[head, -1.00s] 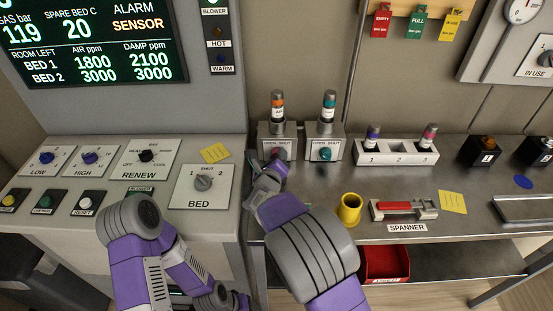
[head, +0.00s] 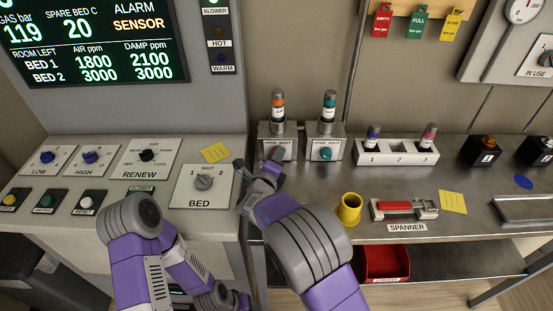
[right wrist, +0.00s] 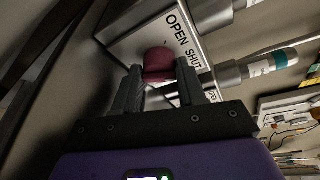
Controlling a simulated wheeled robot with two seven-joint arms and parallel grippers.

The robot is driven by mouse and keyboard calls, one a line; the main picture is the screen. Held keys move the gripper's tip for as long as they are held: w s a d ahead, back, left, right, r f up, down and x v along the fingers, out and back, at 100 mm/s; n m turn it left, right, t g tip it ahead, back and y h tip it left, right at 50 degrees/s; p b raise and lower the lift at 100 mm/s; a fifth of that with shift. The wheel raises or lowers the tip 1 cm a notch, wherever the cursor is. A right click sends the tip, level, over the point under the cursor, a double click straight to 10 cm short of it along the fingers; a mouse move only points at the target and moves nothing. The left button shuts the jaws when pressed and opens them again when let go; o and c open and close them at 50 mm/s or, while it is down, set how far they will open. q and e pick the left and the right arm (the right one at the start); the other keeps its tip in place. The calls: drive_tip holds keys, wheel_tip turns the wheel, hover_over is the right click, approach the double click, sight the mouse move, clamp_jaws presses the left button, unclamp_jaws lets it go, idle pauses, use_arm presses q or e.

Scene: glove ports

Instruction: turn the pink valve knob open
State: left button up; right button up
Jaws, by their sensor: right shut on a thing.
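The pink valve knob (right wrist: 160,62) sits on the front of a grey valve block marked OPEN and SHUT (right wrist: 165,35). In the right wrist view my right gripper (right wrist: 159,78) has one finger on each side of the knob and is shut on it. In the head view the right gripper (head: 268,165) is at the left valve block (head: 277,143), under an orange-banded cylinder, and hides most of the knob. My left arm is folded at the lower left of the head view, and its fingers do not show.
Right beside it stands a second valve block with a teal knob (head: 325,154). A yellow cup (head: 349,209) and a red-handled spanner (head: 404,208) lie nearer on the bench. The BED switch panel (head: 203,186) is to the left.

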drive_tip(key=shift+n, duration=0.9)
drive_tip(key=shift+r+h, duration=0.1)
drive_tip(key=shift+h, duration=0.3)
drive_tip(key=o, duration=1)
